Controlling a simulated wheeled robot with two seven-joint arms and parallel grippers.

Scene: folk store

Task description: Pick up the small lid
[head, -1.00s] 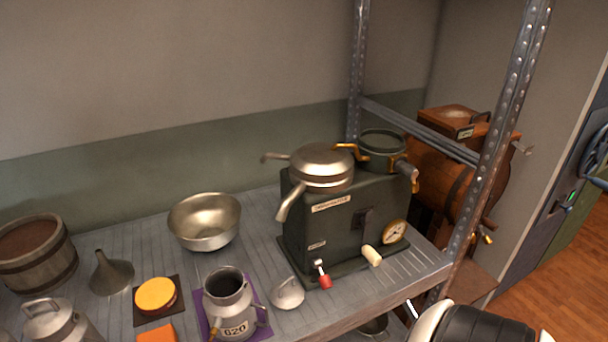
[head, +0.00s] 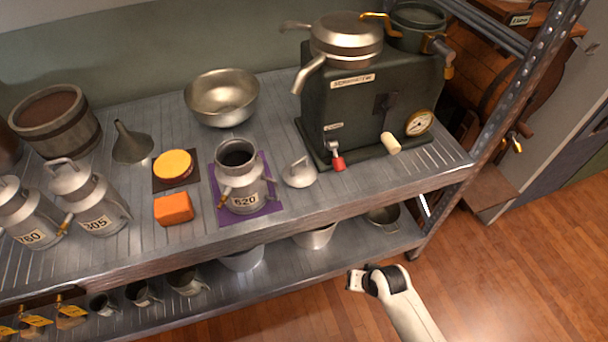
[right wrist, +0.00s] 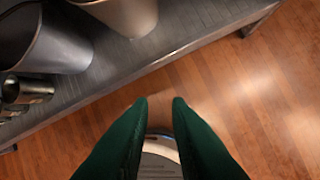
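The small lid (head: 299,174) is a grey metal lid with a raised handle. It lies on the upper shelf in the head view, just right of the open milk can (head: 240,178) marked 620. My right gripper (head: 357,281) is in front of the shelving, below and to the right of the lid, well apart from it. In the right wrist view its two dark green fingers (right wrist: 159,101) stand apart with nothing held between them. The lid does not show in the right wrist view. My left gripper is not in view.
A dark green machine (head: 372,98) stands right behind the lid. The upper shelf's front edge (head: 330,205) lies between gripper and lid. A metal bowl (head: 222,97), an orange block (head: 173,209) and lidded cans (head: 92,200) are to the left. Pots (head: 315,237) sit on the lower shelf.

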